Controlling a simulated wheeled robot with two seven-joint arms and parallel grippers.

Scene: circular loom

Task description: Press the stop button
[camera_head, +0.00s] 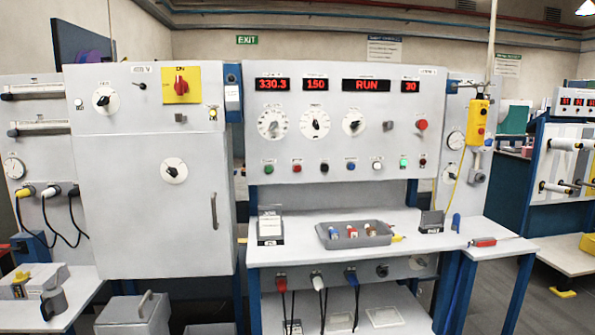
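The control panel (345,140) of the loom stands at centre, with red displays reading 330.3, 150, RUN and 30. A row of small buttons runs along its lower part: a green button (268,168), a red button (297,167), then black, blue and white ones. A lit green lamp (403,163) and a dark red one (423,162) sit at the right end. A larger red mushroom button (421,124) is above them. The labels are too small to read, so I cannot tell which is marked stop. Neither gripper is in view.
A grey cabinet (140,215) with a red switch on a yellow plate (181,86) stands left. A yellow pendant box (479,122) hangs right. The bench (300,252) below the panel bears a grey tray (330,240) and small stands. The space before the panel is clear.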

